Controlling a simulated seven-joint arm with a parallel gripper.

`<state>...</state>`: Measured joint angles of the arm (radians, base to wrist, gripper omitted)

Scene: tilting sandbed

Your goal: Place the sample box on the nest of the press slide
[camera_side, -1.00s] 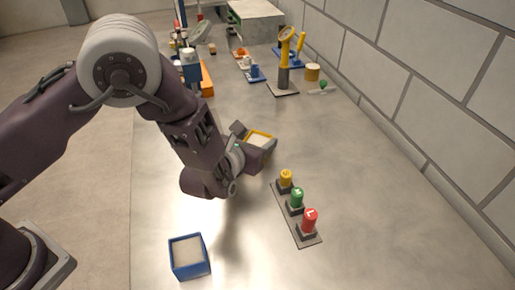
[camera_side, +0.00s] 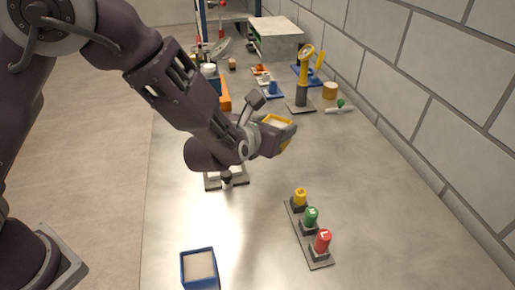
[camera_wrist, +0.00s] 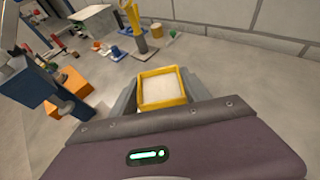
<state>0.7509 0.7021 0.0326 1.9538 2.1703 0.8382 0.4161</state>
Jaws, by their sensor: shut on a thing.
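A yellow-rimmed box (camera_side: 278,121) with pale fill is in my gripper (camera_side: 274,136), off the table and right of my wrist in the side view. In the wrist view the same yellow box (camera_wrist: 162,88) sits between the two grey fingers of my gripper (camera_wrist: 163,92), one at each side, and its open top shows. A second box, blue-walled (camera_side: 184,270) with pale fill, stands on the table at the bottom of the side view. I cannot tell for sure which distant part is the press slide or its nest.
A plate with yellow, green and red lettered knobs (camera_side: 311,219) lies to the right. A yellow-headed post (camera_side: 303,75), a yellow cylinder (camera_side: 329,91), an orange block (camera_side: 224,96) and a grey housing (camera_side: 276,38) stand farther back. A small plate (camera_side: 212,182) is partly hidden below my wrist. The wall bounds the right.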

